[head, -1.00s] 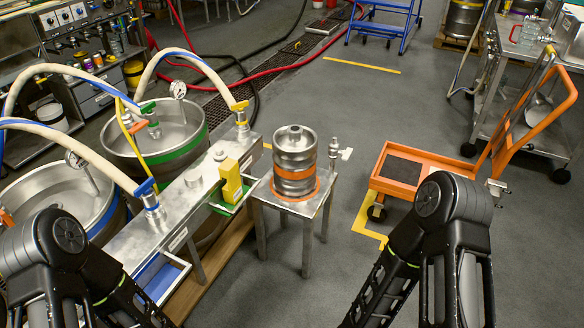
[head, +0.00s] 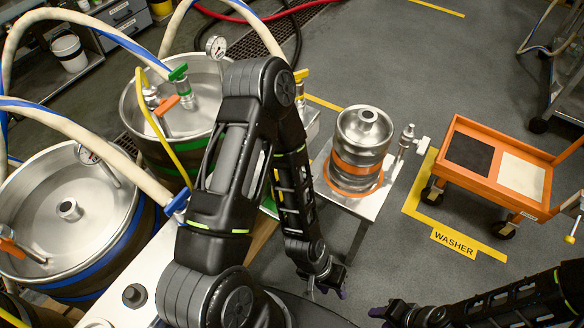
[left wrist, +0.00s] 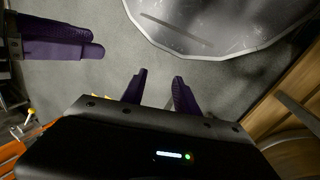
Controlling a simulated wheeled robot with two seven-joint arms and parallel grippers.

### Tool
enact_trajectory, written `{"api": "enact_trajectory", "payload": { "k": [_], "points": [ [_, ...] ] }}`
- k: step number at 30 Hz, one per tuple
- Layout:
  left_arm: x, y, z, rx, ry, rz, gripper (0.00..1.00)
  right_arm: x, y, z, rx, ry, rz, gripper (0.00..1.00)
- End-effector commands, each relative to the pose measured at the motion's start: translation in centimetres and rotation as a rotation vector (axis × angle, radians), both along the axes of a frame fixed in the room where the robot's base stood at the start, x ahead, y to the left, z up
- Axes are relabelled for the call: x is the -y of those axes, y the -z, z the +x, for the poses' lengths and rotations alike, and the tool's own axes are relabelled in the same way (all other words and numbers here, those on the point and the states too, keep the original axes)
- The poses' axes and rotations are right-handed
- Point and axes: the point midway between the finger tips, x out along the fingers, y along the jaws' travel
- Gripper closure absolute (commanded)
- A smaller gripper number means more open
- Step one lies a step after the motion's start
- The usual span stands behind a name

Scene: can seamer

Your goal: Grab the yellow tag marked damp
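I cannot pick out a yellow tag marked damp in either view, and no such lettering is readable. My left gripper (head: 326,291) hangs at the lower middle of the head view, in front of the small metal stand. Its purple fingers are apart and empty in the left wrist view (left wrist: 160,78). My right gripper (head: 381,318) is just right of it, low in the head view. Its purple fingers also show at the top left of the left wrist view (left wrist: 60,41), and their gap is unclear. My left arm covers much of the metal bench.
A keg (head: 361,145) with an orange band stands on the small metal stand (head: 345,203). An orange cart (head: 492,180) is at right, by a yellow WASHER floor mark (head: 454,243). Large steel vats (head: 65,205) with hoses fill the left. Floor between stand and cart is mostly clear.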

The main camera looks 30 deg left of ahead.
Motion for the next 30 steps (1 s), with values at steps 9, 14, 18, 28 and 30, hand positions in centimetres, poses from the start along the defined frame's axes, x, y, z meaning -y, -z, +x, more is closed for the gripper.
{"api": "enact_trajectory", "payload": {
  "k": [9,14,18,28,30],
  "points": [
    [0.0,0.0,0.0,0.001,0.001,-0.001,0.63,0.1,0.0,0.0,0.000,0.001,-0.001,0.64],
    [-0.3,-1.0,1.0,0.023,-0.008,0.005,0.50,0.0,-0.6,0.0,0.000,0.001,-0.001,0.64],
    [-2.6,-4.1,6.4,0.138,-0.052,0.033,0.38,0.0,-1.7,0.0,0.001,0.001,0.000,0.64],
    [-16.8,-22.9,21.1,0.318,0.019,0.210,0.35,0.0,-5.1,0.0,0.000,0.002,0.000,0.64],
    [-20.0,-25.6,20.6,0.264,0.045,0.268,0.35,0.0,-5.3,0.0,0.000,0.002,0.001,0.64]
  ]
}}
